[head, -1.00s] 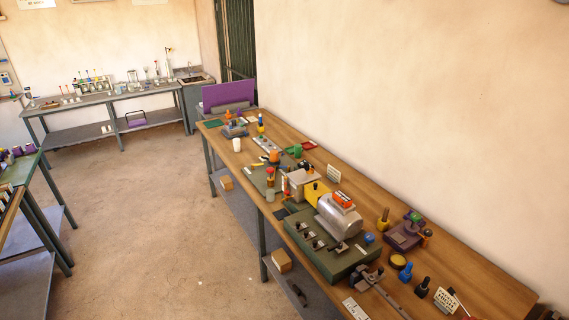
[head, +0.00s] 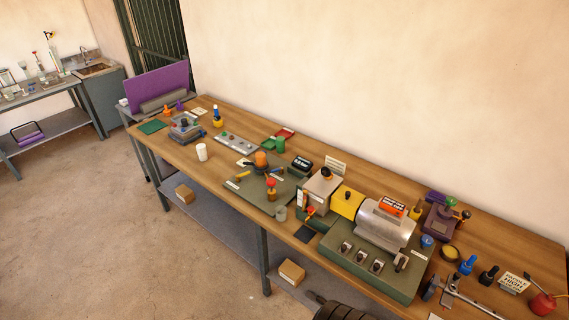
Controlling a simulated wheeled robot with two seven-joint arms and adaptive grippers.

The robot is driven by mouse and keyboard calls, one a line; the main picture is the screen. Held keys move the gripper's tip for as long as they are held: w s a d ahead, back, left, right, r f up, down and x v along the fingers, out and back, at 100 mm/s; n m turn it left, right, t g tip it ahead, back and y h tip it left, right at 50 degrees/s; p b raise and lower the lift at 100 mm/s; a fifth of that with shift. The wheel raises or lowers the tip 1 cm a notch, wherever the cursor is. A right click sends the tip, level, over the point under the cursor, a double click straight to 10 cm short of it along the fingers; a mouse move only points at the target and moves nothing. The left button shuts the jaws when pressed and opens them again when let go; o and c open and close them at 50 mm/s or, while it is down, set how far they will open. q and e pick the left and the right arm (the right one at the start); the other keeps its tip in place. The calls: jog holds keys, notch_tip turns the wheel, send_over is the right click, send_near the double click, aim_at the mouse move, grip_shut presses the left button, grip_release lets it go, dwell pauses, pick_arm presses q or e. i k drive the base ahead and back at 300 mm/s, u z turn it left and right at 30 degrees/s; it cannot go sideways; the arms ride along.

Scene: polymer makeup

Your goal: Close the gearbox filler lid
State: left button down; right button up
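A drive unit stands on the wooden bench on a green base (head: 365,268). It has a silver motor cylinder (head: 385,228), a yellow guard (head: 346,202) and a beige box (head: 320,194) that looks like the gearbox. A dark round knob or cap (head: 326,174) is on top of the beige box. It is too small to tell whether this is the filler lid, or whether the lid is open. Neither gripper is in view. A dark ribbed part at the bottom edge may be mine, but I cannot tell.
The long wooden bench (head: 225,150) runs from upper left to lower right along the wall. A green plate (head: 250,192) with small parts lies left of the drive unit. Blue and black bottles and a red oil can (head: 543,304) stand at the right. The floor at left is clear.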

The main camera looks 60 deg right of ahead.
aim_at(326, 172)
jog(key=i, duration=1.35)
jog(key=z, duration=2.8)
